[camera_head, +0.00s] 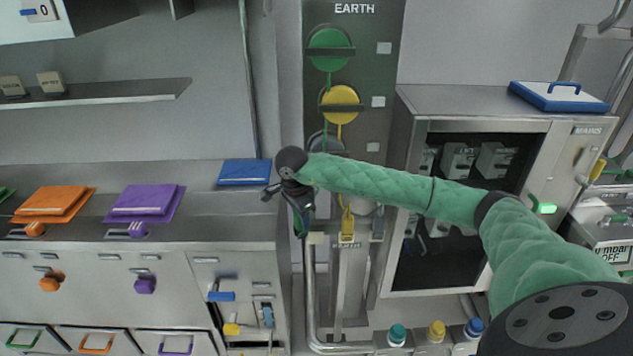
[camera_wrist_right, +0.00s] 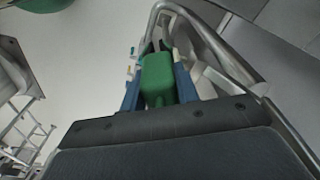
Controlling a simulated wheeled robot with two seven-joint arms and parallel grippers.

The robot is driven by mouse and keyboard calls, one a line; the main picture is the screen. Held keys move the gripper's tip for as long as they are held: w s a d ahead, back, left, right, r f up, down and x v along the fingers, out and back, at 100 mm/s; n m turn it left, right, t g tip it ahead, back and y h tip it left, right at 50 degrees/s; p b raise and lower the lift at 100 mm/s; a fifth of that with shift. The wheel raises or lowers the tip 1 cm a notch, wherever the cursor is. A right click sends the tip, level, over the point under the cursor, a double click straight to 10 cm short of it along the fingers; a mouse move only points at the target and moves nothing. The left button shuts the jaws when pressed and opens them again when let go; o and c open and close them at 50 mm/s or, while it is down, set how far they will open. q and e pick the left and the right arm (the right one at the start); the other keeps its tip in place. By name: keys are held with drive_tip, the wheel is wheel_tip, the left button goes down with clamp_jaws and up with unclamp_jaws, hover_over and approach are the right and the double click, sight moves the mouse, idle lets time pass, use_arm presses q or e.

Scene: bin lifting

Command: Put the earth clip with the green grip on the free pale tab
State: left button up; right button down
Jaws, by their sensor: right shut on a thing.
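My right gripper (camera_head: 299,212) reaches in on the green arm and points down at the left side of the earth panel. In the right wrist view, its blue fingers are shut on the green grip (camera_wrist_right: 158,80) of the earth clip. The clip's dark jaws point away from the gripper, close to pale and metal parts. In the head view only a sliver of green (camera_head: 298,224) shows. A pale tab (camera_head: 316,238) is just right of the gripper. A yellow-grip clip (camera_head: 347,226) sits at the middle of the row. I cannot tell whether the green clip touches a tab.
The EARTH panel (camera_head: 383,20) carries a green reel (camera_head: 330,42) and a yellow reel (camera_head: 341,97); my arm partly hides a third. A bent metal pipe (camera_head: 309,300) runs below the gripper. An open MAINS cabinet (camera_head: 400,270) is right. A counter (camera_head: 225,232) with coloured folders is left.

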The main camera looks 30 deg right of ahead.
drive_tip(key=w+d+r+m+p, duration=0.2)
drive_tip(key=d+r+m+p, duration=0.1)
drive_tip(key=d+r+m, duration=0.25)
use_arm(q)
drive_tip(key=s+a+f+b, duration=0.1)
drive_tip(key=s+a+f, duration=0.2)
drive_tip(key=s+f, duration=0.2)
drive_tip(key=shift+s+a+f, duration=0.2)
drive_tip(key=shift+a+f, duration=0.2)
drive_tip(key=shift+f, duration=0.3)
use_arm(e)
drive_tip(key=shift+m+g, duration=0.3)
drive_tip(key=shift+m, duration=0.05)
drive_tip(key=f, duration=0.3)
drive_tip(key=d+f, duration=0.1)
drive_tip(key=f, duration=0.1)
drive_tip(key=shift+s, duration=0.2)
use_arm(q)
drive_tip(key=shift+d+b, duration=0.15)
drive_tip(key=shift+b, duration=0.2)
drive_tip(key=shift+b+x, duration=1.45)
use_arm(e)
drive_tip(key=shift+a+f, duration=0.1)
drive_tip(key=shift+f, duration=1.4)
use_arm(q)
drive_tip(key=shift+s+f, duration=0.1)
drive_tip(key=shift+s, duration=0.1)
use_arm(e)
drive_tip(key=shift+f, duration=0.1)
